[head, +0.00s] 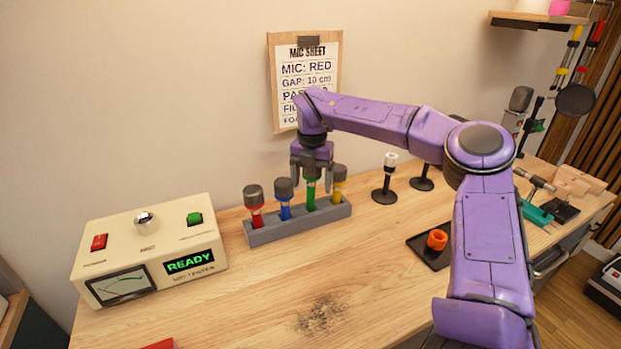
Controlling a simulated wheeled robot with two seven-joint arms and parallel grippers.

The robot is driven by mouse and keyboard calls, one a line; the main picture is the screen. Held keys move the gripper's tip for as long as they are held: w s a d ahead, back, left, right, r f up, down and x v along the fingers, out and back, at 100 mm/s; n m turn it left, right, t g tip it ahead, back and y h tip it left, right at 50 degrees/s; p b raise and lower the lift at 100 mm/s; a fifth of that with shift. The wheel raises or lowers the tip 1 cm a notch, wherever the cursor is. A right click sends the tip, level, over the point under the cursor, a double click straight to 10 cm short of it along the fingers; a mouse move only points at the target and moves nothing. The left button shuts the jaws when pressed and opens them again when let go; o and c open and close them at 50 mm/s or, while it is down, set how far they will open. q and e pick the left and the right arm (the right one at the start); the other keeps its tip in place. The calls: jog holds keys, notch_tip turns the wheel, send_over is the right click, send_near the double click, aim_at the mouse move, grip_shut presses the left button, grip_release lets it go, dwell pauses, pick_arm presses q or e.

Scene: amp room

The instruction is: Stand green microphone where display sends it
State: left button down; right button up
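The green microphone (310,197) stands upright in a grey rack (302,229), between the blue microphone (285,206) and the yellow microphone (339,187). The red microphone (255,210) is at the rack's left end. My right gripper (312,174) points down at the top of the green microphone, its fingers on either side. The gripper hides the microphone's head, and I cannot tell whether the fingers touch it. The mic tester's display (190,262) reads READY in green. My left gripper is not in view.
The cream tester (150,226) has a red switch and a green button. Two black round stands (384,195) are right of the rack. A black pad holds an orange ring (437,240). A sheet (306,72) on the wall reads MIC: RED, GAP: 10 cm. The front table is mostly clear.

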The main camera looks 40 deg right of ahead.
notch_tip(320, 180, up, 10)
jog(key=shift+s+a+r+b, duration=0.1)
jog(key=shift+b, duration=0.2)
jog(key=shift+r, duration=0.15)
dwell(0.3)
